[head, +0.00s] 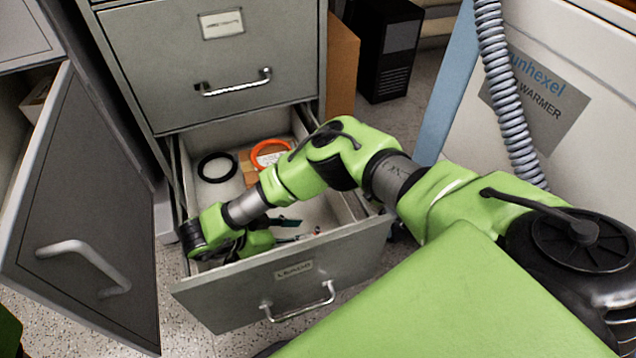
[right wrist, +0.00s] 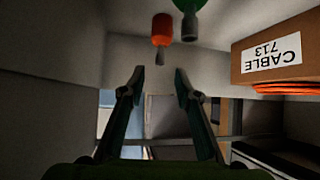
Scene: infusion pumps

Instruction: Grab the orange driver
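The orange driver (right wrist: 162,29) shows in the right wrist view, with its short grey shaft pointing toward my gripper. A green-handled driver (right wrist: 190,18) is right beside it, cut by the top edge. My right gripper (right wrist: 159,80) is open and empty. Its fingertips are short of the orange driver, which lines up roughly with the gap between them. In the head view my right arm reaches down into the open drawer (head: 270,292), the gripper (head: 287,229) low inside it and partly hidden by the arm. My left gripper is not in view.
A cardboard box labelled CABLE 713 (right wrist: 275,54) is in the drawer, with an orange cable coil (head: 258,150) and a black ring (head: 203,165) near it. The drawer walls surround my gripper. An open cabinet door (head: 75,205) stands at the left.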

